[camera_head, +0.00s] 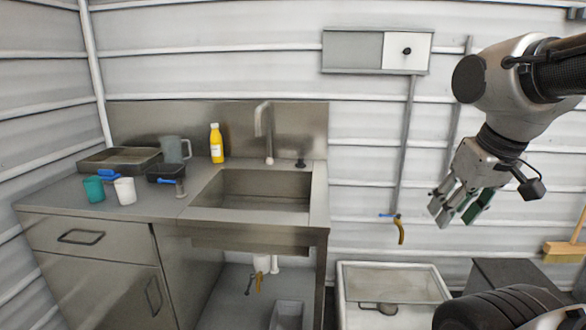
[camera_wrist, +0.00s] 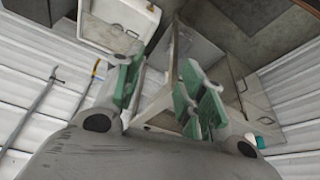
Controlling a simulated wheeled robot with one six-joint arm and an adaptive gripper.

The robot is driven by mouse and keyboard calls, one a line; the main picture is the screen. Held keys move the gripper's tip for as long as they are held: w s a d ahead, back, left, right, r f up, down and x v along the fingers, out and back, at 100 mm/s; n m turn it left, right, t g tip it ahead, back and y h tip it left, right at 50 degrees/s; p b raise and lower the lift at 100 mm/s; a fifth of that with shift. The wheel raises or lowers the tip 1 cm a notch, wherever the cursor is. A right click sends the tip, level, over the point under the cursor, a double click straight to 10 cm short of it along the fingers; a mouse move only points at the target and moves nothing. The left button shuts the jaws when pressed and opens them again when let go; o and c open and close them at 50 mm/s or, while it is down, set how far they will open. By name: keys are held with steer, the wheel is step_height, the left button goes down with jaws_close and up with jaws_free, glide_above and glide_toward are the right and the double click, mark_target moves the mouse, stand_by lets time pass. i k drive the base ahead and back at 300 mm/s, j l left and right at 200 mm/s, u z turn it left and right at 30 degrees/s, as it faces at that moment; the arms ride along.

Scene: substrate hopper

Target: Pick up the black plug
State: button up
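A small black plug (camera_head: 300,163) stands on the back rim of the metal sink (camera_head: 250,187), just right of the tap (camera_head: 266,135). My gripper (camera_head: 456,211) hangs in the air at the right, well apart from the plug and in front of the wall. Its fingers with green pads are spread, with nothing between them. In the wrist view my gripper (camera_wrist: 160,82) also shows open and empty. I cannot make out the plug in the wrist view.
The counter left of the sink holds a yellow bottle (camera_head: 217,144), a grey jug (camera_head: 174,149), a metal tray (camera_head: 120,157), a teal cup (camera_head: 93,190) and a white cup (camera_head: 125,191). A white basin (camera_head: 350,300) stands below right. A wall box (camera_head: 353,51) hangs above.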

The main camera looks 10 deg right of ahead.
mark_target(300, 164)
steer(key=i+l, duration=0.1)
steer(key=i+l+u, duration=0.3)
steer(key=i, duration=0.15)
steer(key=i+l+u, duration=0.35)
steer(key=i+j, duration=0.05)
